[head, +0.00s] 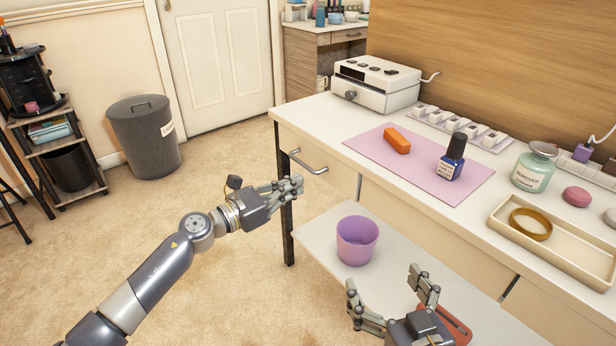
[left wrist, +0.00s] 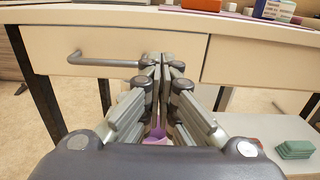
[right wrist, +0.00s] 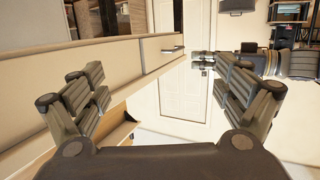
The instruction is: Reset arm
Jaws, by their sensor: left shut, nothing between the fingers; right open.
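My left gripper (head: 291,188) is shut and empty in front of the desk, just below the metal drawer handle (head: 309,163). In the left wrist view its fingers (left wrist: 164,62) are together, and the handle (left wrist: 100,60) is to their left; I cannot tell whether they touch the drawer front. My right gripper (head: 388,288) is open and empty, low at the front of the desk. In the right wrist view its fingers (right wrist: 160,85) are spread with nothing between them. The drawer (head: 330,170) looks closed.
A purple cup (head: 357,240) stands on the lower shelf (head: 315,236), between my grippers. On the desk are a pink mat (head: 400,150), orange block (head: 397,140), blue bottle (head: 452,158), remover jar (head: 532,168) and tray (head: 570,252).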

